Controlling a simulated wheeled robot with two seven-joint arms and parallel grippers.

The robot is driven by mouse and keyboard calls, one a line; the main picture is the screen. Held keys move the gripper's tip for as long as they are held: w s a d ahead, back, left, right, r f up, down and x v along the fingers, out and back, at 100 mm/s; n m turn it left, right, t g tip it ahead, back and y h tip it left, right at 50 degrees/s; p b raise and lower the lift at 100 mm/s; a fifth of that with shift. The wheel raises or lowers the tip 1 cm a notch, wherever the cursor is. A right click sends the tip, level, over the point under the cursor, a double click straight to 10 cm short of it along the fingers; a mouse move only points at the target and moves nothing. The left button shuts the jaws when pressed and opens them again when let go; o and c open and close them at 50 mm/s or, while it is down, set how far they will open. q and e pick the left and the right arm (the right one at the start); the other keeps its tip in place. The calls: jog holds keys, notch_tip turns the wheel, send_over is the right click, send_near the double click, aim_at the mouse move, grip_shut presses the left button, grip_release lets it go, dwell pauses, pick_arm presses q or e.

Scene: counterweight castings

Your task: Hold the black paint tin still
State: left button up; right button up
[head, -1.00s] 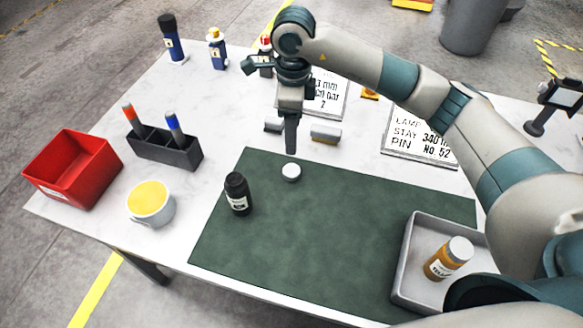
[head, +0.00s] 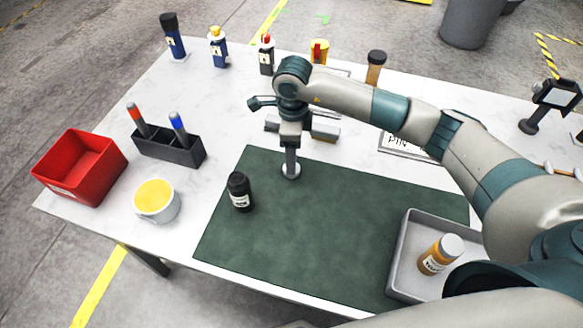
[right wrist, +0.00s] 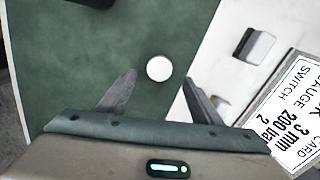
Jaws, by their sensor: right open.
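The black paint tin (head: 240,193) is a small dark bottle with a white label. It stands upright on the left part of the green mat (head: 330,235) in the head view. A dark shape at the top edge of the right wrist view looks like part of it. My right gripper (head: 290,168) points down over a small white disc (right wrist: 159,68), to the right of the tin and apart from it. Its fingers are open, with the disc showing between their tips in the wrist view. My left gripper is not in view.
A grey tray (head: 399,262) with an amber jar (head: 438,256) is at the right. A yellow-filled cup (head: 157,201), marker holder (head: 168,148) and red bin (head: 80,165) are at the left. Several bottles line the back. The front of the mat is clear.

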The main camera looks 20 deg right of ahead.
jog(key=shift+f+p, duration=0.4)
jog(key=shift+p, duration=0.2)
notch_tip(320, 180, down, 3)
jog(key=shift+a+r+p, duration=0.1)
jog(key=shift+a+p, duration=0.05)
jog(key=shift+p, duration=0.75)
jog(key=shift+f, duration=0.7)
jog(key=c, duration=1.1)
